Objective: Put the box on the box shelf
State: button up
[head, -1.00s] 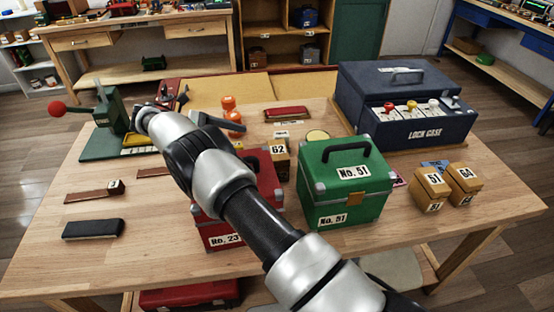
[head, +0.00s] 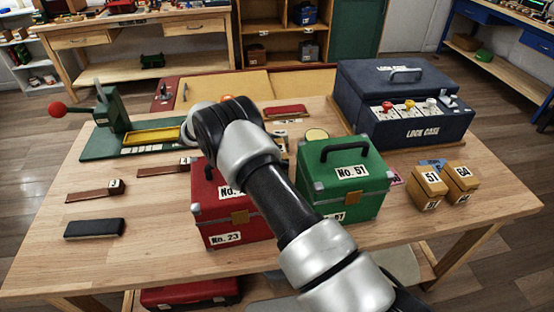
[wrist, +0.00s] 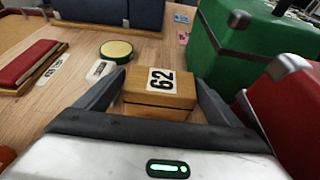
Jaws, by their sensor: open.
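A small wooden box labelled 62 (wrist: 158,92) stands on the table between the fingers of my gripper (wrist: 160,86) in the wrist view. The fingers are open, one on each side of the box, and I cannot tell whether they touch it. In the head view my arm hides most of this box and the gripper. Two similar wooden boxes, marked 51 (head: 427,187) and 64 (head: 461,176), stand at the right of the table. A wooden shelf cabinet (head: 281,33) stands at the back with several boxes in its compartments.
The red case No. 23 (head: 223,208) and green case No. 51 (head: 345,184) stand close to the gripper. The blue lock case (head: 400,105) is at back right. A green press (head: 109,121) stands at left. A red pad (wrist: 30,63) and yellow-topped disc (wrist: 117,50) lie nearby.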

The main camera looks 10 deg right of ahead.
jog(key=x, duration=0.4)
jog(key=shift+s+d+f, duration=0.1)
jog(key=shift+d+f, duration=0.1)
jog(key=shift+d, duration=0.15)
jog(key=c, duration=1.1)
jog(key=shift+r, duration=0.15)
